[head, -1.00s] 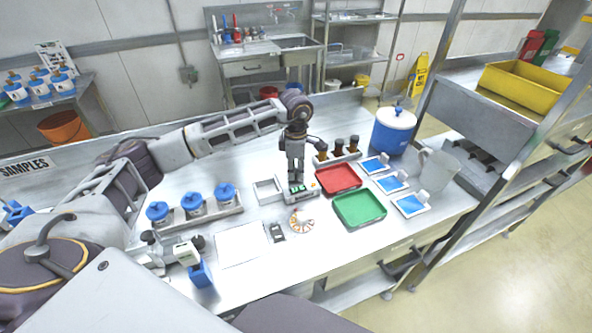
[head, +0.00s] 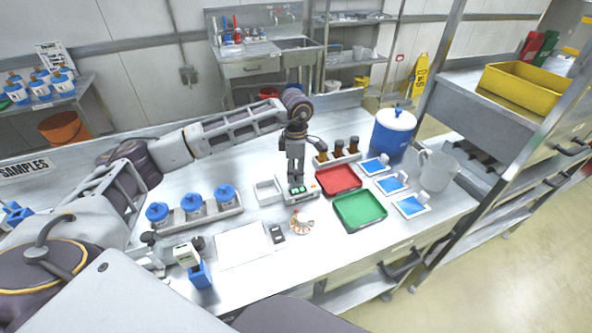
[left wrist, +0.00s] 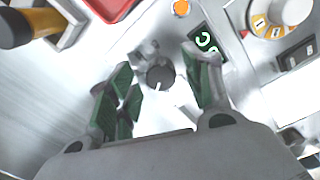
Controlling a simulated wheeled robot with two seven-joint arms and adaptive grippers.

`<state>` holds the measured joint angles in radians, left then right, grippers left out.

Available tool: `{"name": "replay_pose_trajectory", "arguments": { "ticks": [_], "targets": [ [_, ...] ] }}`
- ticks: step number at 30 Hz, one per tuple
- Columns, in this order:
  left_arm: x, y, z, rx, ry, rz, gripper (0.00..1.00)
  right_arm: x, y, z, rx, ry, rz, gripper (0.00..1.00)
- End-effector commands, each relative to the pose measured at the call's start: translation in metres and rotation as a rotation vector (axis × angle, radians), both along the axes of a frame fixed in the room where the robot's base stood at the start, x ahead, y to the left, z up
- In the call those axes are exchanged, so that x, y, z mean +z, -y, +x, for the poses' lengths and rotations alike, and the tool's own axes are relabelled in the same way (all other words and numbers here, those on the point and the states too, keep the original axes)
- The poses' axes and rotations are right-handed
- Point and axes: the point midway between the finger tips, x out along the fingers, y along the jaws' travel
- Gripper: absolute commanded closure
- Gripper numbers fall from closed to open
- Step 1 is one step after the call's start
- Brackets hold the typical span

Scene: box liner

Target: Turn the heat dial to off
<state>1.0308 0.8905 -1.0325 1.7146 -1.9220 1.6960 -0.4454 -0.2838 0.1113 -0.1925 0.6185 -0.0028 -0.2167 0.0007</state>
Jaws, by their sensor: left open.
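The hot plate (head: 309,191) is a small pale unit with a lit green display, standing mid-bench in the head view. In the left wrist view, the heat dial (left wrist: 160,77) is a round dark grey knob with a white pointer mark toward the picture's bottom. The lit green display (left wrist: 205,41) and an orange button (left wrist: 181,7) are near it. My left gripper (head: 296,181) points down over the unit. In the left wrist view, its green-padded fingers (left wrist: 160,84) are open, one on each side of the dial, with gaps visible. The dial is hidden in the head view. My right gripper is not in view.
A red tray (head: 338,180) and a green tray (head: 360,211) lie to the right. A small white tray (head: 266,191) is left of the unit. Brown bottles (head: 338,146) stand behind it.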

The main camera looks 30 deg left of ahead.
Motion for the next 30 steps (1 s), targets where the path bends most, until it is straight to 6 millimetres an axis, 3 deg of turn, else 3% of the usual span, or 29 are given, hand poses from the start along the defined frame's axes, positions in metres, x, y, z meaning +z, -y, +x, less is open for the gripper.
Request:
{"name": "replay_pose_trajectory", "arguments": {
  "ticks": [8, 24, 30],
  "targets": [
    [0.027, 0.001, 0.0, 0.0, 0.003, -0.001, 0.49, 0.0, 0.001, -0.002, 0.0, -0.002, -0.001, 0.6],
    [0.103, 0.001, -0.003, 0.0, 0.003, 0.0, 0.49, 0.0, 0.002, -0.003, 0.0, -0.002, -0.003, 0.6],
    [0.115, 0.002, -0.004, 0.0, 0.001, -0.001, 0.49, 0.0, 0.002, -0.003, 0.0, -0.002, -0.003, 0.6]
  ]
}}
